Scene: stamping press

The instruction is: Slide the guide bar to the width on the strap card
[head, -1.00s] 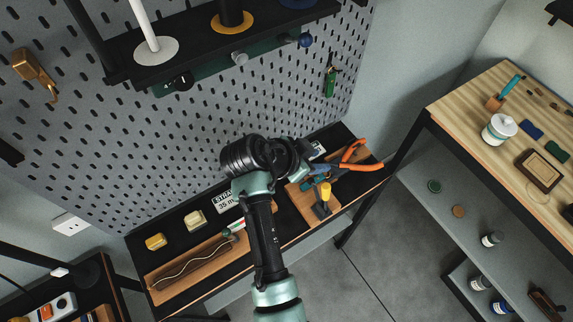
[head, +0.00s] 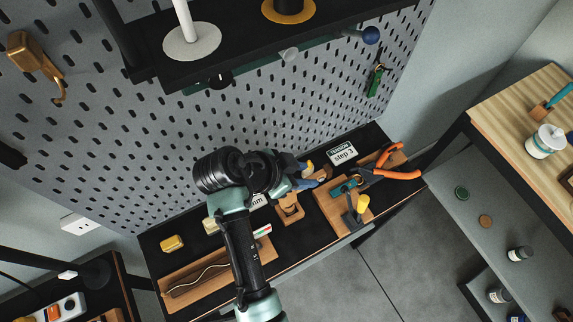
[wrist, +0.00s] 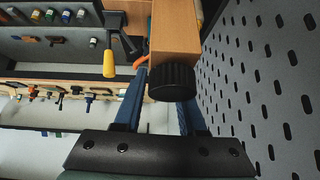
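My gripper (head: 308,175) is over the back of the black bench, its blue fingers apart. In the wrist view, a wooden block with a black ribbed knob (wrist: 172,84) shows between the fingers (wrist: 163,100); I cannot tell whether they touch it. In the head view, a small wooden piece (head: 322,173) shows at the fingertips. I cannot tell which wooden part is the guide bar. The strap card (head: 258,200) is mostly hidden behind my arm, with only "mm" readable. A wooden stand (head: 290,209) is just right of it.
Right of the stand are a wooden board with a yellow-handled tool (head: 362,204), orange-handled pliers (head: 397,174) and a "TENSION step 3" card (head: 342,155). A wooden tray (head: 178,301) holds a wavy cord at left. The pegboard (head: 130,150) rises behind; a shelf (head: 240,55) overhangs.

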